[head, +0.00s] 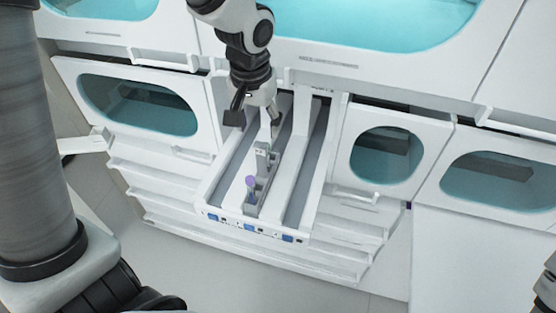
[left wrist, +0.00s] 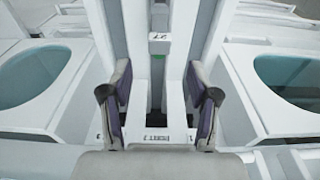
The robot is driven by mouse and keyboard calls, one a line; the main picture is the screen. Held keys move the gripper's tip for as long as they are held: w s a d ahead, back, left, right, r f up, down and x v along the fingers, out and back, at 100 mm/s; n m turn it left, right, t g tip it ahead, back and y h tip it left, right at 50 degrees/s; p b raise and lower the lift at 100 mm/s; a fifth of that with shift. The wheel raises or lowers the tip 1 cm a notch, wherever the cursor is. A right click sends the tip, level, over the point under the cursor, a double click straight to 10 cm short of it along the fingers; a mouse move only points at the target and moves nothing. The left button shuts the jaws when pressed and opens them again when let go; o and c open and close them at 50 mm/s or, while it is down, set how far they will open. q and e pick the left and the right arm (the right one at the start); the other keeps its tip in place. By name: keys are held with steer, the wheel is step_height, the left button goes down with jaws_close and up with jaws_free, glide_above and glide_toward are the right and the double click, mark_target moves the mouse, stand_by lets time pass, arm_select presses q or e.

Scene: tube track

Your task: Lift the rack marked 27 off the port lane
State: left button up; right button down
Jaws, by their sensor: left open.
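A narrow grey rack (head: 268,172) sits in the middle of a white drawer-like tray with long lanes. It has an upright post (head: 262,155) and one purple-capped tube (head: 251,182) near its front end. In the left wrist view a white plate (left wrist: 159,37) reads 27, upside down, between the lane walls. My left gripper (head: 255,115) is over the back part of the tray, behind the rack's post. Its fingers are spread wide and empty in the left wrist view (left wrist: 160,110). My right gripper is out of the head view.
The tray's front edge (head: 250,228) carries small blue and white labels. White cabinets with teal windows (head: 386,154) flank the tray, with stepped ledges (head: 155,180) at its sides. A white surface (head: 480,260) lies at the lower right. A bare floor lies in front.

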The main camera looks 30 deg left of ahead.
mark_target(260, 145)
arm_select(q)
steer(key=shift+f, duration=0.45)
steer(key=shift+s+f, duration=0.5)
steer(key=shift+f, duration=0.3)
steer(key=f, duration=0.1)
steer(key=w+f, duration=0.1)
steer(key=f, duration=0.2)
steer(key=shift+w+f, duration=0.35)
steer(key=shift+w, duration=0.05)
steer(key=shift+s+r, duration=0.15)
steer(key=shift+s, duration=0.15)
steer(key=shift+c, duration=1)
jaws_close()
